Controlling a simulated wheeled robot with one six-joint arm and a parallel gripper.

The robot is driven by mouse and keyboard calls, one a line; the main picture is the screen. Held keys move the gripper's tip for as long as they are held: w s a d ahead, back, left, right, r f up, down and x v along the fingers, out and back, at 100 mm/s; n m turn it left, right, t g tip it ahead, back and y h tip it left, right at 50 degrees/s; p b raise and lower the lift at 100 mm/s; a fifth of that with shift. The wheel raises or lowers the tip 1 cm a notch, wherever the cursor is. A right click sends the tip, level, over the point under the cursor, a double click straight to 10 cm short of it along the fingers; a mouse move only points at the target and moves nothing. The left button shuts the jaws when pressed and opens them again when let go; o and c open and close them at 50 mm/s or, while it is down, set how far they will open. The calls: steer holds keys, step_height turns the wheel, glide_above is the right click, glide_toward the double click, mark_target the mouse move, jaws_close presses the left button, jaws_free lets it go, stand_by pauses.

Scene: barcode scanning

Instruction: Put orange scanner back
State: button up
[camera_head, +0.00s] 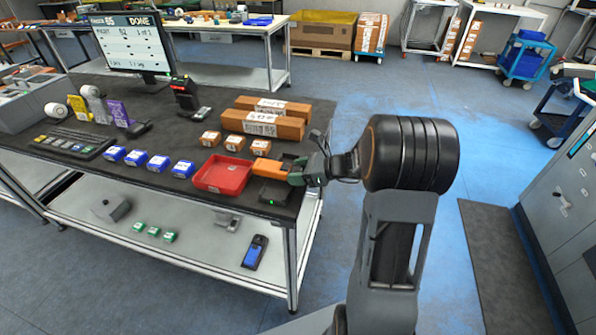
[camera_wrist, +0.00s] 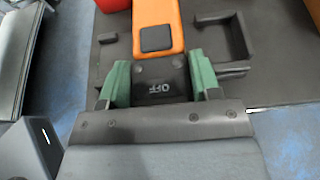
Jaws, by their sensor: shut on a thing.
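The orange scanner (camera_head: 266,168) is at the right end of the dark table top, beside the red tray. In the wrist view its orange body (camera_wrist: 158,18) points away from me, with a dark square on top and a black end marked OFF. My gripper (camera_head: 302,171) is shut on the black end; its green fingers (camera_wrist: 160,82) stand on both sides of it. A black dock (camera_head: 271,195) with a small green light lies under and in front of the scanner. In the wrist view an empty dark bracket (camera_wrist: 226,38) shows right of the scanner. I cannot tell whether the scanner touches the dock.
The red tray (camera_head: 222,175) is just left of the scanner. Several small orange and blue boxes (camera_head: 183,169) and two long cardboard boxes (camera_head: 262,124) lie on the table. A monitor (camera_head: 132,42) stands at the back left.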

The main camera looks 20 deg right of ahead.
steer(key=shift+f+b, duration=0.45)
steer(key=shift+f, duration=0.15)
steer(key=o, duration=1.2)
steer(key=v, duration=1.4)
steer(key=shift+a, duration=0.1)
